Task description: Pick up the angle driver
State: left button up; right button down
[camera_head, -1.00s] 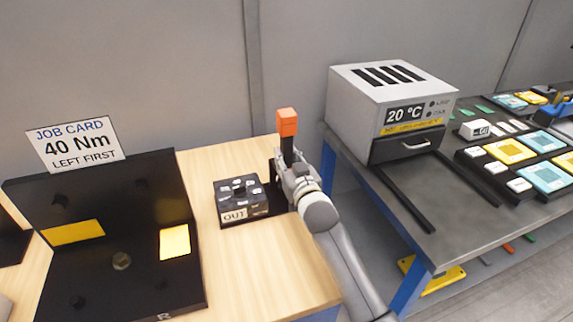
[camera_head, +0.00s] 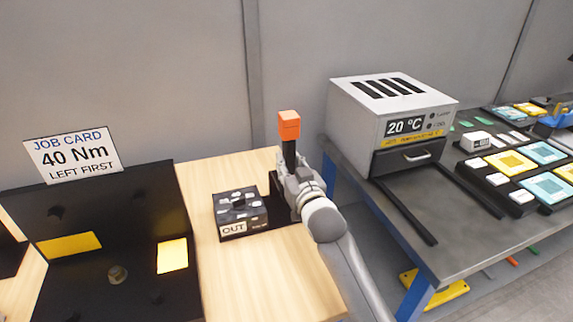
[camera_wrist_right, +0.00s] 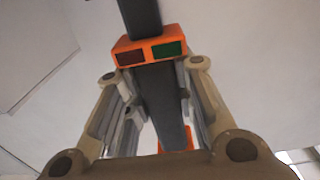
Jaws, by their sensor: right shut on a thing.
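The angle driver stands upright on the wooden bench's right side, with an orange block (camera_head: 289,124) at its top and a black shaft (camera_head: 289,152) below. My right gripper (camera_head: 288,178) is shut around the black shaft below the orange block. In the right wrist view, the driver's dark body (camera_wrist_right: 160,100) runs between the two fingers, and its orange collar carries a dark red and a green panel. The driver's lower end is hidden behind my gripper and a black holder, so I cannot tell whether it touches the holder. My left gripper is not in view.
A black box marked OUT (camera_head: 240,208) stands just left of my right gripper. A black fixture (camera_head: 120,220) with the job card (camera_head: 72,155) is at the left. A grey oven (camera_head: 400,115) stands on the metal table to the right, beyond a gap.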

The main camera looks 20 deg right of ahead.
jog(key=s+b, duration=0.2)
jog(key=s, duration=1.4)
jog(key=shift+s+d+r+b, duration=0.2)
jog(key=shift+d+r+b, duration=0.1)
jog(key=shift+r+b, duration=0.1)
jog(key=c, duration=1.9)
grip_release()
grip_shut()
